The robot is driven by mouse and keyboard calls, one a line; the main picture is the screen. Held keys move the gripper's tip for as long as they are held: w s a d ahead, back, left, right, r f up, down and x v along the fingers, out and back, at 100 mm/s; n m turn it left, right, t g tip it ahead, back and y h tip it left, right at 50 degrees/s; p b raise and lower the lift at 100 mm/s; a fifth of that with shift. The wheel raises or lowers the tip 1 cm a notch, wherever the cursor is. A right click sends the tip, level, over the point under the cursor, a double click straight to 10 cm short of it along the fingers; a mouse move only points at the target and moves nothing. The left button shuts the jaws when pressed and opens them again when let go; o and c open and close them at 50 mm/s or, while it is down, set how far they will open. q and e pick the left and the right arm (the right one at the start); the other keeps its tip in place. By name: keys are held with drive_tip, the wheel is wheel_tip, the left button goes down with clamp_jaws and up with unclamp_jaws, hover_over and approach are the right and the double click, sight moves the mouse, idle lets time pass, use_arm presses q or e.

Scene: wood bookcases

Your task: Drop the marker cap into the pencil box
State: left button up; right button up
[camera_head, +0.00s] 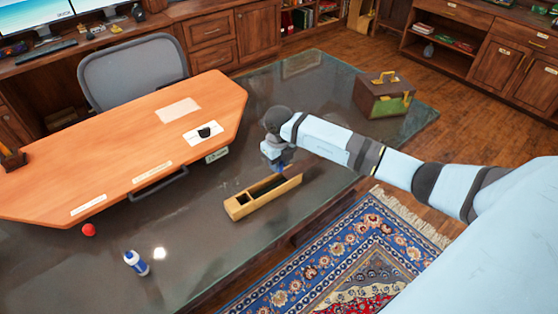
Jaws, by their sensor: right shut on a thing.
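The pencil box (240,208) is a long, open-topped wooden box on the dark glossy tabletop, with a dark inside. My right gripper (280,166) points down over the far side of the box, near its right half. It is shut on a small blue thing, which I take to be the marker cap (282,168); the fingers partly hide it. The cap appears above the box, but I cannot tell exactly how high. My left gripper is not in view.
A red ball (89,230) and a blue-and-white bottle (136,263) are on the dark table (205,245) at the left. An orange wooden desk (110,150) is beyond them. A brown-green case (383,96) stands at the back right. The tabletop around the pencil box is clear.

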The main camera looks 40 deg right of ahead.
sight(279, 175)
wheel_tip(279, 175, down, 5)
drive_tip(key=b, duration=0.3)
drive_tip(key=shift+f+b, duration=0.35)
drive_tip(key=shift+b, duration=0.05)
drive_tip(key=o, duration=1)
drive_tip(key=shift+o, duration=0.2)
wheel_tip(279, 175, up, 14)
drive_tip(key=shift+f, duration=0.1)
